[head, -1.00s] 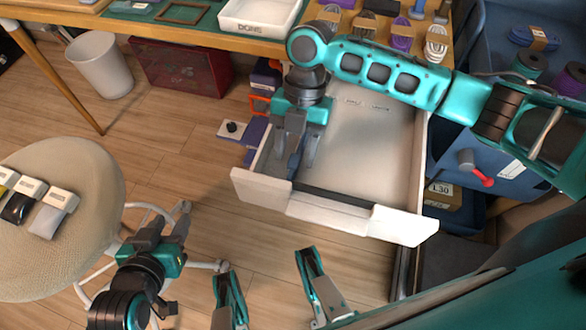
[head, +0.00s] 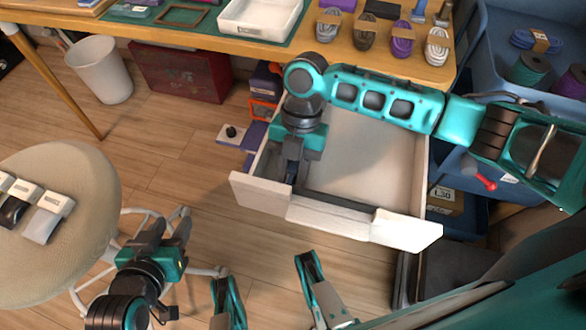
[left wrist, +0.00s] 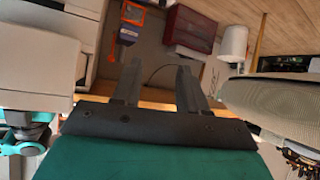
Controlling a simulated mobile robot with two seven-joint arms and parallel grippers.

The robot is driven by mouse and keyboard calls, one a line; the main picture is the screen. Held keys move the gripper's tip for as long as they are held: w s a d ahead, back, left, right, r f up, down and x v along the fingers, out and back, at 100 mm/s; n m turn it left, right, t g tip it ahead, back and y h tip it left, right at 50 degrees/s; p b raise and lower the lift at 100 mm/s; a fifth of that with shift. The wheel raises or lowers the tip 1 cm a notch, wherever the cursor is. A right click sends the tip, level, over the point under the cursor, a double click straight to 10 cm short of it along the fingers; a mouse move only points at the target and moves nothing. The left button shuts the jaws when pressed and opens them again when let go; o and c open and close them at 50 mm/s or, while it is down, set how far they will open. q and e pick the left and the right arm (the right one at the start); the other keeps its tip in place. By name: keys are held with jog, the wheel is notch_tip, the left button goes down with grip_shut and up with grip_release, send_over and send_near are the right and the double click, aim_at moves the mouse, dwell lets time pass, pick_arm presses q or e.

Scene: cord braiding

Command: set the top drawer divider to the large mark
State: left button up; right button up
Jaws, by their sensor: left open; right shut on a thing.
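The top drawer (head: 370,160) is pulled open below the desk, with a pale floor and a white front. My right gripper (head: 292,172) reaches down into its left part and is shut on the drawer divider (head: 303,172), a thin upright piece mostly hidden by the fingers. A narrow grey compartment lies to its left and a wide one to its right. The marks at the drawer's back are hidden behind my right arm. My left gripper (head: 170,232) is open and empty, left of the drawer front; its spread fingers show in the left wrist view (left wrist: 158,85).
A round stool (head: 70,165) with several tagged items stands at the left. The desk (head: 250,44) holds a white tray (head: 260,14) and corded bundles (head: 400,38). Blue bins stand right of the drawer. Open floor lies between stool and drawer.

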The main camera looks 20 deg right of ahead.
grip_shut()
jog(key=shift+d+r, duration=0.1)
jog(key=shift+s+d+r+p, duration=0.1)
jog(key=shift+s+d+p, duration=0.15)
jog(key=shift+p, duration=0.2)
jog(key=s+d+p, duration=0.2)
jog(key=d, duration=0.1)
jog(key=s+d+p, duration=0.2)
jog(key=d+p, duration=0.1)
jog(key=d, duration=0.1)
jog(key=s+d+p, duration=0.2)
jog(key=s+d, duration=0.1)
jog(key=shift+s+d+p, duration=0.1)
jog(key=shift+d+p, duration=0.25)
jog(key=shift+p, duration=0.05)
jog(key=shift+s+d, duration=0.3)
jog(key=shift+d, duration=0.2)
jog(key=o, duration=0.6)
grip_release()
jog(key=shift+o, duration=0.2)
